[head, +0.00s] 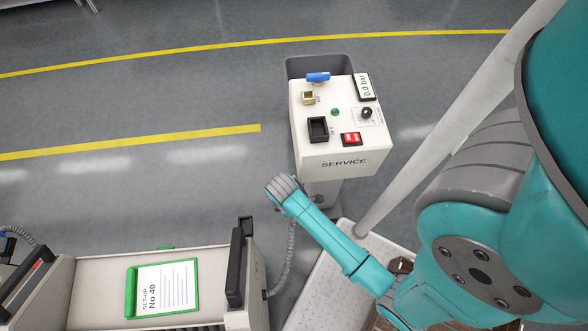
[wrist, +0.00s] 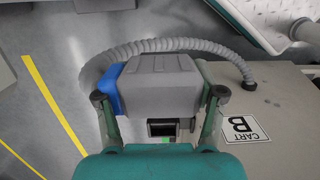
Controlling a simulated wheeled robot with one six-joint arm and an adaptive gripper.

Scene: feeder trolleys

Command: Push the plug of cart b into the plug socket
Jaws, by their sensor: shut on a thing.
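My gripper (wrist: 160,104) is shut on the plug (wrist: 163,80), a grey block with a blue end on its left. A grey corrugated hose (wrist: 160,45) loops from the plug to the body of cart B (wrist: 278,95). In the head view my gripper and the plug are hidden behind my arm; the hose (head: 288,262) rises from the cart (head: 255,275) towards them. The plug socket looks to be the black square recess (head: 318,129) on the white service box (head: 341,160). The plug is not seen in it.
A dark opening (wrist: 161,128) with a green mark lies below the plug. Open floor lies left of the box.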

